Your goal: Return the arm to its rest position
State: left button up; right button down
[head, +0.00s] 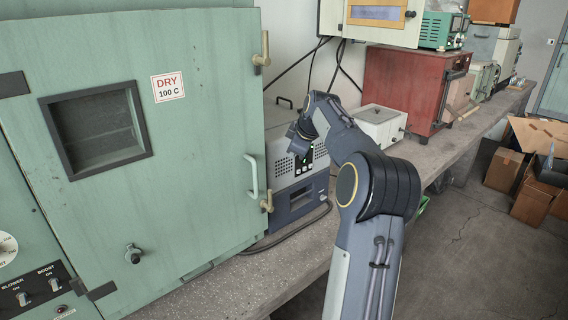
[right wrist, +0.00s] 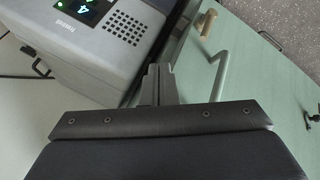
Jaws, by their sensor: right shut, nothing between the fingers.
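My right arm (head: 375,195) comes up from the bottom of the head view and bends left at its elbow. Its hand (head: 298,140) is in front of the grey instrument box (head: 280,160), beside the green oven's door. In the right wrist view the right gripper (right wrist: 158,72) is shut, with its fingers together and nothing between them. The grey box (right wrist: 125,40) with a lit display is at the upper left there, and the green door (right wrist: 255,85) with its pale handle is at the right. My left gripper is in neither view.
The large green oven (head: 200,110) fills the left, its door closed, with a pale handle (head: 253,180) and brass latches near the arm. A white box (head: 378,125) and a red oven (head: 405,85) stand farther along the bench. Cardboard boxes (head: 530,200) lie on the floor at right.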

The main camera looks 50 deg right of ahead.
jog(key=shift+s+d+r, duration=0.2)
jog(key=shift+s+r, duration=0.1)
jog(key=shift+r, duration=0.15)
jog(key=shift+s+d+r, duration=0.2)
jog(key=shift+s+r, duration=0.05)
jog(key=shift+r, duration=0.15)
jog(key=s+a+m+y, duration=0.15)
jog(key=s+a, duration=0.25)
jog(key=a, duration=0.7)
jog(key=s+a+m+y, duration=0.1)
jog(key=s+a+y, duration=0.15)
jog(key=a, duration=0.85)
jog(key=s+a+f+m+y, duration=0.1)
jog(key=s+a+f+m, duration=0.1)
jog(key=s+a+f, duration=0.4)
jog(key=s+a+f+m+g+y, duration=0.1)
jog(key=s+a+f+m, duration=0.1)
jog(key=s+a+f, duration=0.5)
jog(key=s+a, duration=0.6)
jog(key=a, duration=0.1)
jog(key=shift+d+f, duration=0.1)
